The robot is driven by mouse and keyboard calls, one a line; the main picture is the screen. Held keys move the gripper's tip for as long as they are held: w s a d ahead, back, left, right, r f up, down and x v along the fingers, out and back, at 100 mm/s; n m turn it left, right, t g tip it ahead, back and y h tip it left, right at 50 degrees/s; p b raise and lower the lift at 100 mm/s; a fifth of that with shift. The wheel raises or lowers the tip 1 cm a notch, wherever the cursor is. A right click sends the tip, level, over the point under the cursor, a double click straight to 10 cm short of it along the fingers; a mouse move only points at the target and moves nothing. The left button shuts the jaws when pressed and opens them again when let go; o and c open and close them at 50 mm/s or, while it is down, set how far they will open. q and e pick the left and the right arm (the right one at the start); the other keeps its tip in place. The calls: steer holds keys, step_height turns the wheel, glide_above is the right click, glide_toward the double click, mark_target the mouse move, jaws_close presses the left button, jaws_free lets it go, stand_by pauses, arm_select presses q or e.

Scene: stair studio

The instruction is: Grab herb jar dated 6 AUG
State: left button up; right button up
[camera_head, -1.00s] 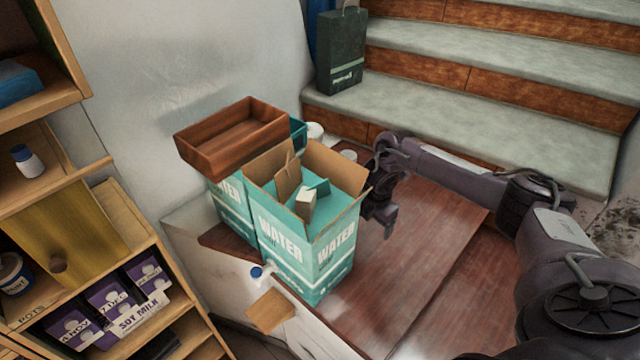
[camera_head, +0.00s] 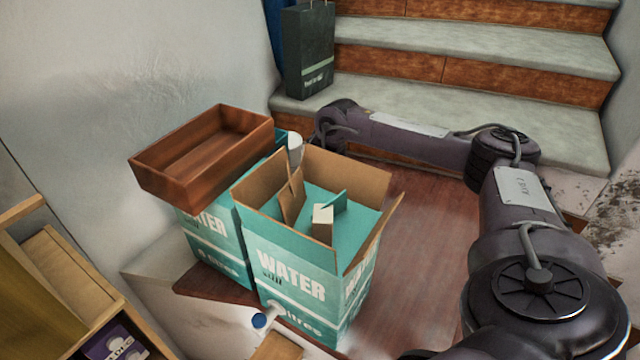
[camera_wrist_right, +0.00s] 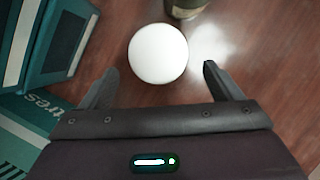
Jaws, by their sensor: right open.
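No jar date is readable in any view. In the right wrist view a round white lid (camera_wrist_right: 158,53), seen from above, lies between and just beyond the fingertips of my right gripper (camera_wrist_right: 161,72). The gripper is open and empty, and what is under the lid is hidden. A darker jar-like thing (camera_wrist_right: 184,8) stands past it, cut off by the top edge. In the head view a white rounded thing (camera_head: 295,147) shows behind the open box; my right gripper is hidden behind that box. My left gripper is not in view.
An open water carton (camera_head: 290,277) with raised flaps stands on the wooden surface (camera_head: 425,240). A brown wooden tray (camera_head: 205,155) rests on another water carton (camera_head: 215,240) to its left. A dark bag (camera_head: 308,50) stands on the stairs (camera_head: 480,65). Shelving is at lower left.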

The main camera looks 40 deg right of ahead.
steer(key=x, duration=0.5)
steer(key=shift+w+d+f+p, duration=0.1)
steer(key=shift+w+d+p, duration=0.2)
steer(key=shift+p, duration=0.05)
steer(key=shift+c, duration=0.2)
steer(key=c, duration=1.2)
